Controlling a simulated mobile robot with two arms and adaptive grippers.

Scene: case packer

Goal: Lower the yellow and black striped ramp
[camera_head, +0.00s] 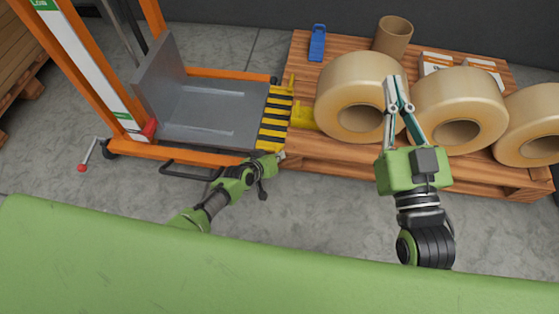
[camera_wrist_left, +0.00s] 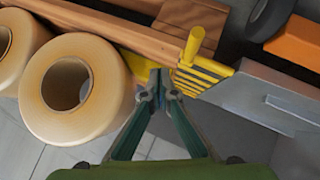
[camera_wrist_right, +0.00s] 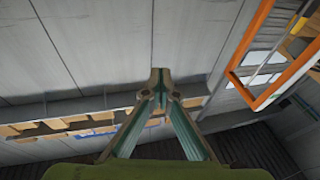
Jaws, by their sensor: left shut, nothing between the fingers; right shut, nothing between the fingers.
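The yellow and black striped ramp (camera_head: 275,118) is at the right edge of the lift's grey platform (camera_head: 215,115), beside the wooden pallet. It also shows in the left wrist view (camera_wrist_left: 205,78), with a yellow upright bar (camera_wrist_left: 195,43) at its edge. I cannot tell its exact tilt. My left gripper (camera_head: 282,155) is shut and empty, near the ramp's near end; in the left wrist view its fingertips (camera_wrist_left: 160,76) appear just left of the stripes. I cannot tell whether they touch. My right gripper (camera_head: 394,80) is shut and empty, raised in front of the film rolls, away from the ramp.
Large film rolls (camera_head: 460,108) stand on the wooden pallet (camera_head: 301,62) at right, with a cardboard tube (camera_head: 393,37) and a blue item (camera_head: 317,43). The orange lift frame (camera_head: 60,45) stands at left. Grey floor (camera_head: 330,195) is open in front of the pallet.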

